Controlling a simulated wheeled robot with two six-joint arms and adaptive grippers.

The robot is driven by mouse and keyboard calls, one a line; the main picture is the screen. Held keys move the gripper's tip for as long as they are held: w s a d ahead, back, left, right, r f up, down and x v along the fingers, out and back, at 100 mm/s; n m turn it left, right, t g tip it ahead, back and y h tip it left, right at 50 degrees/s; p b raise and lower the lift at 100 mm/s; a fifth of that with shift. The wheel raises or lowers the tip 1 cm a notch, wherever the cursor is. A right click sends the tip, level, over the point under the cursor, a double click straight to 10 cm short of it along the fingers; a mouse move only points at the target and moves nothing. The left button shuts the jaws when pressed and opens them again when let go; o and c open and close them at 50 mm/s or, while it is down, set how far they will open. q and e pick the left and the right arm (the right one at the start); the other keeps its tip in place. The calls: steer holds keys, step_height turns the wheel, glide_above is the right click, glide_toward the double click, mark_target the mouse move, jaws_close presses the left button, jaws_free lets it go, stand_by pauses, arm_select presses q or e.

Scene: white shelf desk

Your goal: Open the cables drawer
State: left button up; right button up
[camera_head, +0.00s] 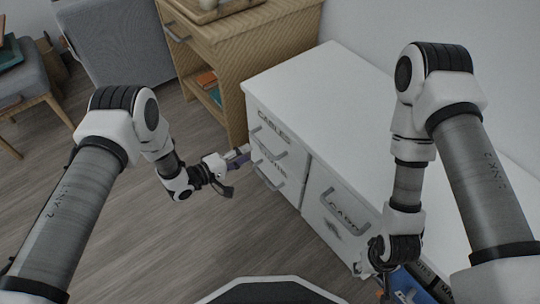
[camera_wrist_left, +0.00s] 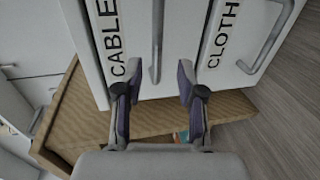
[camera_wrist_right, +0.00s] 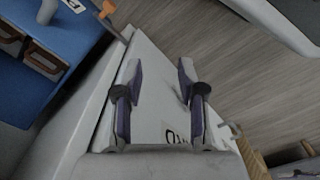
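The white cables drawer (camera_head: 262,118) is the top left drawer of the white desk, labelled CABLES, and looks shut. Its grey bar handle (camera_head: 271,141) sticks out from the front. In the left wrist view the cables drawer (camera_wrist_left: 128,18) shows its label, and the handle (camera_wrist_left: 157,45) lies between the lines of the fingers, a little beyond the tips. My left gripper (camera_wrist_left: 158,80) is open and empty, facing the drawer front. Contact with the handle cannot be seen. My right gripper (camera_wrist_right: 160,72) is open and empty near the desk's right front.
A cloths drawer (camera_head: 278,178) with its own handle sits just below. A card-labelled front (camera_head: 335,215) is to its right. A wooden cabinet (camera_head: 235,60) stands close behind on the left. The white desktop (camera_head: 330,100) is bare.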

mark_target(261, 147)
arm_select(q)
steer(key=b+x, duration=0.2)
steer(key=x, duration=0.5)
steer(key=shift+s+r+b, duration=0.1)
steer(key=shift+b, duration=0.25)
steer(key=shift+d+r, duration=0.1)
steer(key=shift+d, duration=0.2)
jaws_close()
